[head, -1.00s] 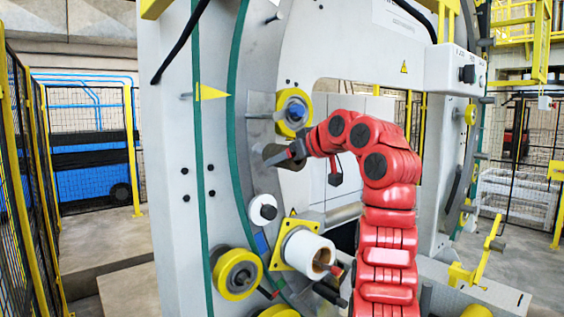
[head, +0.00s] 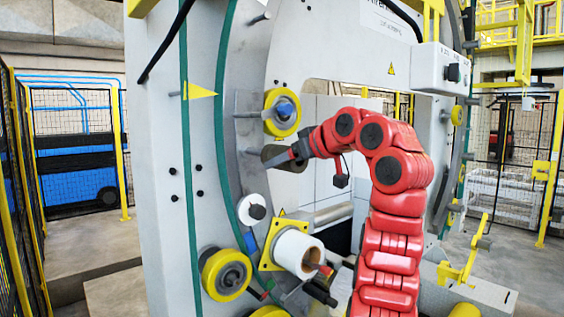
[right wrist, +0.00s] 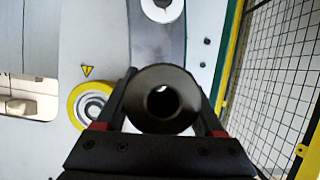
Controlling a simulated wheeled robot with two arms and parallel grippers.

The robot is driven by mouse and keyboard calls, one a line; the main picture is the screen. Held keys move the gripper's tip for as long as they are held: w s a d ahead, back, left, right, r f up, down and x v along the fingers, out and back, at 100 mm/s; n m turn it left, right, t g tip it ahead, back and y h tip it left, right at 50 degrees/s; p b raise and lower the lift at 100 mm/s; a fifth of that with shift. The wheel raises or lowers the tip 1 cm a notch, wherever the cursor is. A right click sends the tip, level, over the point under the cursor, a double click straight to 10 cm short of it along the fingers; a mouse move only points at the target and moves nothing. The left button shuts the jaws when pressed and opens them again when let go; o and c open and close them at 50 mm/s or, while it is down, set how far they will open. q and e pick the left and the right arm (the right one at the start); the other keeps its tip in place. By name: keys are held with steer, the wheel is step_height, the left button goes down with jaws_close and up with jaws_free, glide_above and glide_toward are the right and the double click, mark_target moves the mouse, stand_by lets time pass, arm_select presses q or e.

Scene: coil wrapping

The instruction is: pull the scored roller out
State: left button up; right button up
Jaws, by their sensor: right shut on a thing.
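A dark grey roller (head: 272,153), which I take to be the scored one, is at the ring face of the wrapping machine, below a yellow-rimmed wheel. My right gripper (head: 296,154) is shut on it from the right. In the right wrist view the roller's round hollow end (right wrist: 162,99) sits between the two black fingers (right wrist: 163,118). Score marks cannot be made out. Whether its far end is still on a shaft is hidden. My left gripper is not in view.
The yellow-rimmed wheel (head: 283,112) is just above the held roller. A small white roller (head: 252,210), a white film roll (head: 296,249) on a yellow plate and another yellow wheel (head: 226,274) are below. Mesh fencing (head: 75,150) stands at the left.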

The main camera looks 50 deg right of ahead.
steer(key=shift+s+a+r, duration=0.1)
steer(key=shift+s+a, duration=0.2)
steer(key=shift+s, duration=1.15)
steer(key=shift+d, duration=0.1)
